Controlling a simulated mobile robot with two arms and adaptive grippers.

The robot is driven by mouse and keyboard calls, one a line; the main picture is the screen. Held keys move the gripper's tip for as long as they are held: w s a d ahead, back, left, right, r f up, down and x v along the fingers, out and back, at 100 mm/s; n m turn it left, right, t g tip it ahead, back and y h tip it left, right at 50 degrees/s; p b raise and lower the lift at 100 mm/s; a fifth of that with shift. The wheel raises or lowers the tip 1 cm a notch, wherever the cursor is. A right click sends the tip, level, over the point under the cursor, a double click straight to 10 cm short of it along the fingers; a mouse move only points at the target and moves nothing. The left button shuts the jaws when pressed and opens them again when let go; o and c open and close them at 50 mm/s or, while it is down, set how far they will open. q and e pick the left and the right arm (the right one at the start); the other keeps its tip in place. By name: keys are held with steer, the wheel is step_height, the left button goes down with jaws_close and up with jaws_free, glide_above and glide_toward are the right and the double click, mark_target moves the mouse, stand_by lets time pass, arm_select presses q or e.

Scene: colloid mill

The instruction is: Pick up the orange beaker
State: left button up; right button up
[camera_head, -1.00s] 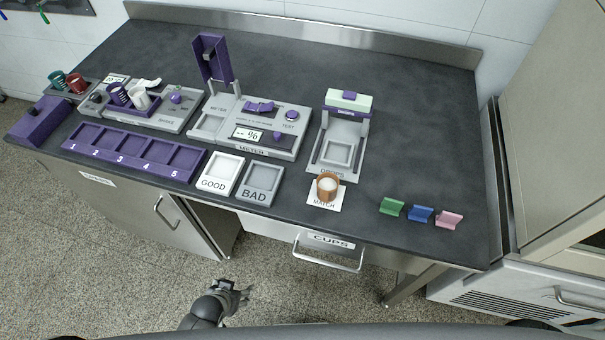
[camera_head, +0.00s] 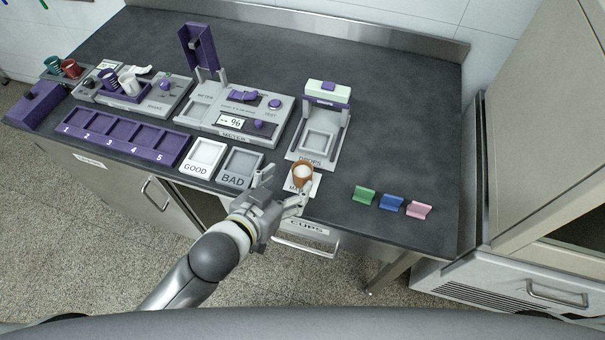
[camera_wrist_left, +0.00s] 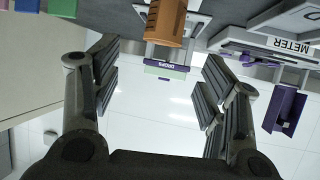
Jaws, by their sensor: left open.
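The orange beaker (camera_head: 303,174) stands upright on the white card in front of the drops stand, near the front edge of the bench. It holds something white. In the left wrist view the beaker (camera_wrist_left: 165,22) shows at the top, between and beyond the fingers. My left gripper (camera_head: 285,186) is open and empty at the bench's front edge. Its fingers are just left of and in front of the beaker, with one finger close to the card. In the left wrist view the open fingers (camera_wrist_left: 160,80) stand wide apart. My right gripper is not in view.
The drops stand (camera_head: 317,150) is behind the beaker. The BAD tray (camera_head: 240,167) and GOOD tray (camera_head: 203,158) lie to the left. Green (camera_head: 364,194), blue (camera_head: 391,202) and pink (camera_head: 419,209) clips lie to the right. The bench's back right is clear.

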mark_target(307, 166)
arm_select(q)
steer(key=x, duration=0.4)
steer(key=shift+f+p+x, duration=0.2)
steer(key=shift+p+x, duration=0.05)
steer(key=shift+x, duration=1.05)
steer(key=shift+f+p+x, duration=0.2)
steer(key=shift+x, duration=1.15)
steer(key=shift+s+a, duration=0.15)
steer(key=shift+s, duration=0.05)
steer(key=c, duration=1.1)
steer(key=shift+c, duration=0.2)
steer(key=shift+r, duration=0.15)
